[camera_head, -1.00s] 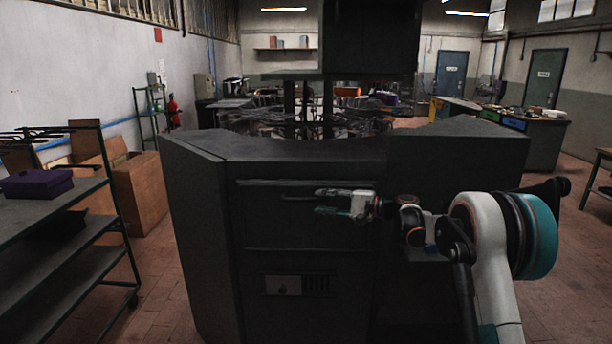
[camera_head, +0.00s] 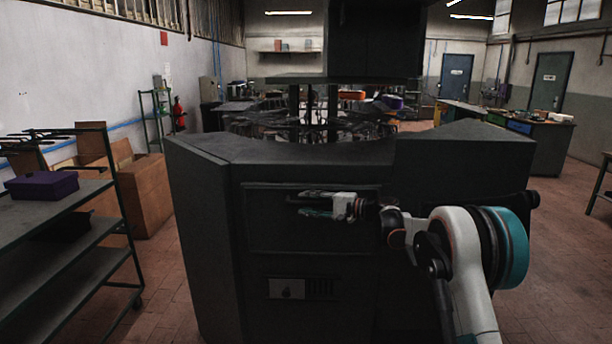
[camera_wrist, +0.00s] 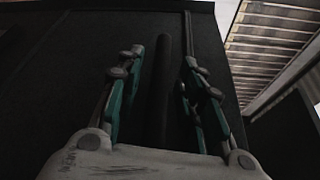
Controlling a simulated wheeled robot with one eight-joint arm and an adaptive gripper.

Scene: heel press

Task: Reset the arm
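My gripper (camera_head: 312,204) is in front of the dark press (camera_head: 300,230), level with the upper front panel, with its fingers pointing left. In the wrist view my gripper (camera_wrist: 160,72) shows two teal-and-grey fingers spread apart, with nothing held between them. Behind the gap is the dark face of the press with a dark bar-like handle (camera_wrist: 163,85). I cannot tell whether the fingers touch the press. My arm reaches in from the lower right, bent at the teal-capped joint.
A shelf rack (camera_head: 75,235) with a purple box (camera_head: 41,186) stands at the left, with cardboard boxes (camera_head: 140,195) behind it. A workbench (camera_head: 530,135) stands at the back right. Brick-coloured floor (camera_head: 560,240) is free to the right of the press.

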